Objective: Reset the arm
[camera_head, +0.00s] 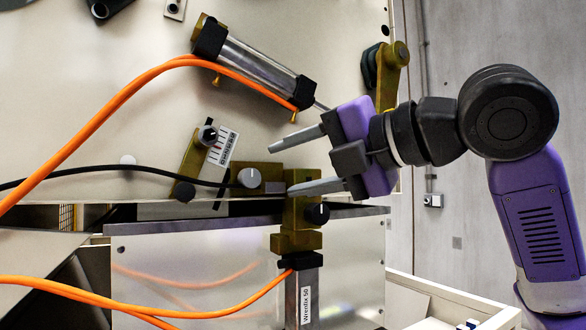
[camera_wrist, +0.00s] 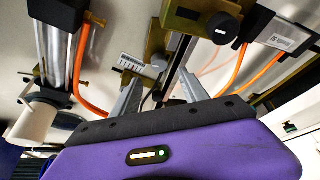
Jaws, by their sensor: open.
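My gripper (camera_head: 298,166) is purple and black with two grey fingers. In the head view its fingers are spread apart and point left, with nothing between them. The lower finger is in front of or against the brass block with a black knob (camera_head: 305,210); I cannot tell whether they touch. In the wrist view the gripper (camera_wrist: 158,100) shows both fingers apart below the brass parts. My purple arm comes in from the right.
A silver cylinder (camera_head: 255,75) with an orange hose is mounted above the gripper. A lower cylinder (camera_head: 303,295) hangs under the brass block. A brass bracket with a label (camera_head: 222,147) and a silver knob (camera_head: 249,178) sit left of the fingers. A white bin (camera_head: 450,300) stands lower right.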

